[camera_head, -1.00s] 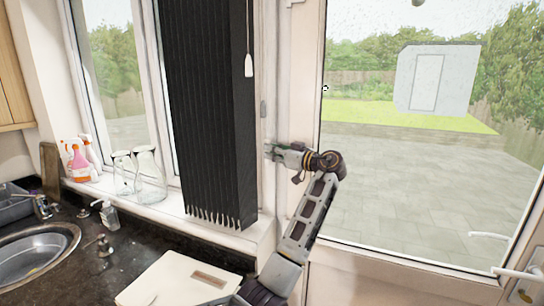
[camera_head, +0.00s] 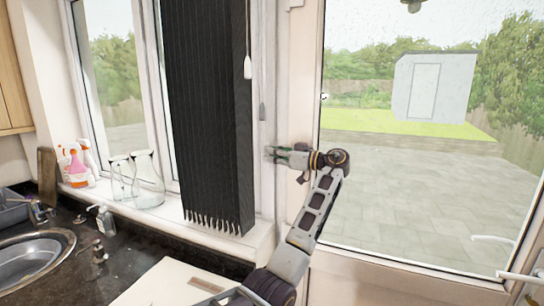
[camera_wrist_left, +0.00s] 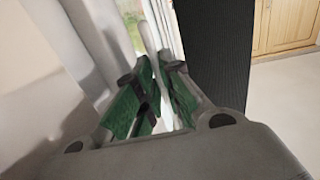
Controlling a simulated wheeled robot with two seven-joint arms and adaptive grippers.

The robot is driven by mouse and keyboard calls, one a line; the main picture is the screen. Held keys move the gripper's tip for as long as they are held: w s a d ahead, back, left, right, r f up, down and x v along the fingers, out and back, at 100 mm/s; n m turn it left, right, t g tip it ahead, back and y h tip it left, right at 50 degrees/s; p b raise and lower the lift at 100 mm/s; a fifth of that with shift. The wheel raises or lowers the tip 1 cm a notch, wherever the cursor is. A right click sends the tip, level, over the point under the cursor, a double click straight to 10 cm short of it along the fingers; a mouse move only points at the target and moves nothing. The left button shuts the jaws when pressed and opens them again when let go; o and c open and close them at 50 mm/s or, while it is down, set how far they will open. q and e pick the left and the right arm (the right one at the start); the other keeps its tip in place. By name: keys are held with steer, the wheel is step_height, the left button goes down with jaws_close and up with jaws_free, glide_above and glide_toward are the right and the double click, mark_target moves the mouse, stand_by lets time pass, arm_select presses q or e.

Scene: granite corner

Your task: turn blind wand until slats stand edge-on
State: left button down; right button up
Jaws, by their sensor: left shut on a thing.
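The blind's dark slats (camera_head: 208,120) hang close together in a bundle at the right of the window; in the head view they show as narrow vertical strips. The blind also shows as a dark band in the left wrist view (camera_wrist_left: 212,50). My left gripper (camera_head: 270,153) is just right of the slats, level with their lower half. In the left wrist view its green-padded fingers (camera_wrist_left: 155,95) are closed around a thin pale rod, which looks like the blind wand (camera_wrist_left: 154,50). Its lower part is hidden between the fingers. My right gripper is out of view.
A white cord pull (camera_head: 247,68) hangs beside the slats. Glass jugs (camera_head: 150,180) and spray bottles (camera_head: 75,165) stand on the sill. A glazed door (camera_head: 420,150) is at right; a white board (camera_head: 165,285) lies on the counter below.

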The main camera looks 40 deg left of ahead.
arm_select(q)
steer(key=c, duration=1.6)
jaws_free()
steer(key=shift+o, duration=0.2)
steer(key=v, duration=1.2)
